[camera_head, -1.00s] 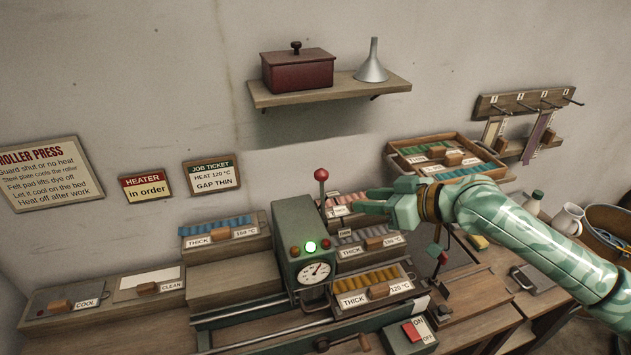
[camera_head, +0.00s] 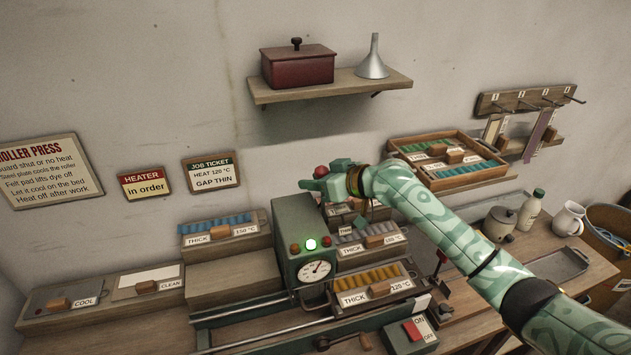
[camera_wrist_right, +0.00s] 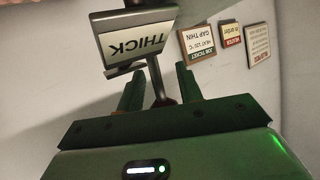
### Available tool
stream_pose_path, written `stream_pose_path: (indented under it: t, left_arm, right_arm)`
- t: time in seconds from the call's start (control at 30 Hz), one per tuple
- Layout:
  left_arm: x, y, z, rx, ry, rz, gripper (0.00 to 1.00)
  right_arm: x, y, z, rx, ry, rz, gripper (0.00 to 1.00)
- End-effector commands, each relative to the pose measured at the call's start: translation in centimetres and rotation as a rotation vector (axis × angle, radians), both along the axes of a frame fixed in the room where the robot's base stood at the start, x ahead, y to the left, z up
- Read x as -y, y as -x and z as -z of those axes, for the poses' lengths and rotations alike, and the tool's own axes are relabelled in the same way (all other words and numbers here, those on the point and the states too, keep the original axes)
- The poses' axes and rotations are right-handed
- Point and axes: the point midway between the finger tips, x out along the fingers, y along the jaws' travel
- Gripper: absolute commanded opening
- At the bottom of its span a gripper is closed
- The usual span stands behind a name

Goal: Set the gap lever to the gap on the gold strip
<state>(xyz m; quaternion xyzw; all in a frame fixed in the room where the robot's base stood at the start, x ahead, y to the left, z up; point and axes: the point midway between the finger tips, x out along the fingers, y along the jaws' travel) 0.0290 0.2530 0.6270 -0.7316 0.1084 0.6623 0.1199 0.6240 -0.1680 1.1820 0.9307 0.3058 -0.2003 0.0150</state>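The green press (camera_head: 300,238) stands mid-bench with a round dial and a lit lamp. A lever with a red knob (camera_head: 320,172) rises behind it. My right gripper (camera_head: 318,184) is at this lever, just below the knob. In the right wrist view, the two fingers (camera_wrist_right: 160,88) are apart, with a dark rod (camera_wrist_right: 155,78) between them and a THICK plate (camera_wrist_right: 134,42) beyond, upside down. I cannot tell whether the fingers touch the rod. The gold strips (camera_head: 370,277) lie in a rack labelled THICK 120 °C. My left gripper is not in view.
The job ticket (camera_head: 211,173) on the wall reads HEAT 120 °C, GAP THIN. Blue strips (camera_head: 215,225) lie in a rack left of the press. A shelf (camera_head: 330,86) hangs above. A strip tray (camera_head: 425,165) is behind my right arm.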

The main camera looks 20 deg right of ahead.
Motion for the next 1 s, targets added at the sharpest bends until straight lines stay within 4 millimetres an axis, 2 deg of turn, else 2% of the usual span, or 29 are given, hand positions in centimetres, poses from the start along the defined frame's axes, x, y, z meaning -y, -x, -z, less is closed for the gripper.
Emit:
stream_pose_path:
  t: [0.27, 0.3, 0.4, 0.43, 0.77, 1.0]
  left_arm:
    - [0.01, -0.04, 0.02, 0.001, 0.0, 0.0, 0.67]
    - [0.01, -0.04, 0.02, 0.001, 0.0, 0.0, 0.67]
    - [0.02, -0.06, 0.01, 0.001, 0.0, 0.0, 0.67]
    - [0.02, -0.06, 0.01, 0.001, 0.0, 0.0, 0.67]
    - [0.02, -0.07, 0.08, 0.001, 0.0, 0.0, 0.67]
    - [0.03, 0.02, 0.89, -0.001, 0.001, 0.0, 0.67]
  right_arm:
    - [-0.19, -0.21, 0.08, 0.0, 0.0, 0.0, 0.36]
    - [-0.18, -0.2, 0.09, 0.0, 0.0, 0.0, 0.33]
    - [-0.17, -0.19, 0.08, 0.0, 0.0, 0.0, 0.05]
    - [-0.17, -0.19, 0.07, 0.0, 0.0, 0.0, 0.0]
    - [-0.15, -0.21, -0.27, 0.014, -0.005, 0.001, 0.0]
    - [-0.11, 0.58, -0.54, 0.097, -0.009, 0.001, 0.0]
